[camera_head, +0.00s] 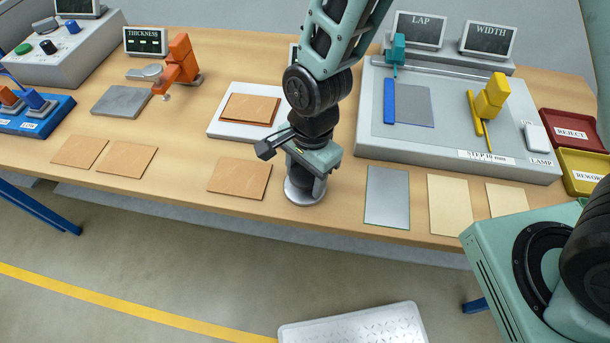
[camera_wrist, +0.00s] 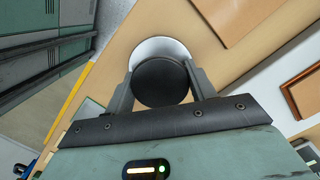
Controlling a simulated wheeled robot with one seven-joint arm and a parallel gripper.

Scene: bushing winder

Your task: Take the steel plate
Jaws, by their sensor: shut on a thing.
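A flat grey metallic plate (camera_head: 388,197), which looks like the steel plate, lies near the table's front edge, to the right of my gripper. My gripper (camera_head: 308,178) points down over the table's front edge area and is apart from this plate. In the wrist view my gripper (camera_wrist: 162,85) is shut on a round black knob (camera_wrist: 160,82). A pale round disc (camera_wrist: 163,50) shows under the knob, and it also shows below the gripper in the head view (camera_head: 303,194). I cannot tell whether the disc touches the table.
Tan sheets (camera_head: 240,178) lie left of my gripper, and pale sheets (camera_head: 450,204) lie right of the plate. A white tray (camera_head: 222,130) with a brown sheet stands behind. A grey measuring fixture (camera_head: 450,148) and red and yellow bins (camera_head: 585,171) stand at right.

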